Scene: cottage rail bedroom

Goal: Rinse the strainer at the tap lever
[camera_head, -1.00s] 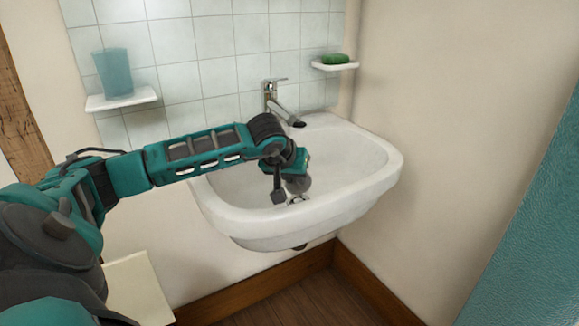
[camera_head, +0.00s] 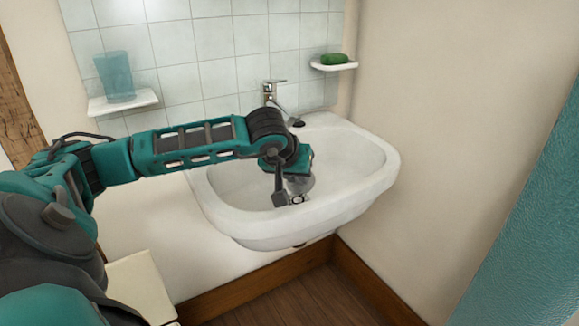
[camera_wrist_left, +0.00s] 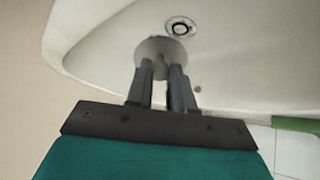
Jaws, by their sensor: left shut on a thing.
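My left gripper (camera_head: 289,194) reaches over the basin, pointing down, and is shut on the strainer (camera_head: 301,184), a small grey round piece partly hidden by the gripper. In the left wrist view the strainer (camera_wrist_left: 160,48) shows as a grey disc with a stem between the fingertips (camera_wrist_left: 162,72). The chrome tap (camera_head: 270,97) stands at the back rim, with its lever (camera_head: 276,82) on top; my arm partly covers its spout. The strainer is in front of the tap, above or inside the bowl; its exact height is unclear. My right gripper is not in view.
The white basin (camera_head: 370,182) hangs on the tiled wall. Its drain ring (camera_wrist_left: 181,28) shows in the left wrist view. A left shelf (camera_head: 137,104) holds a blue cup (camera_head: 115,77); a right shelf (camera_head: 345,66) holds green soap (camera_head: 334,58). A teal surface (camera_head: 525,220) stands at far right.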

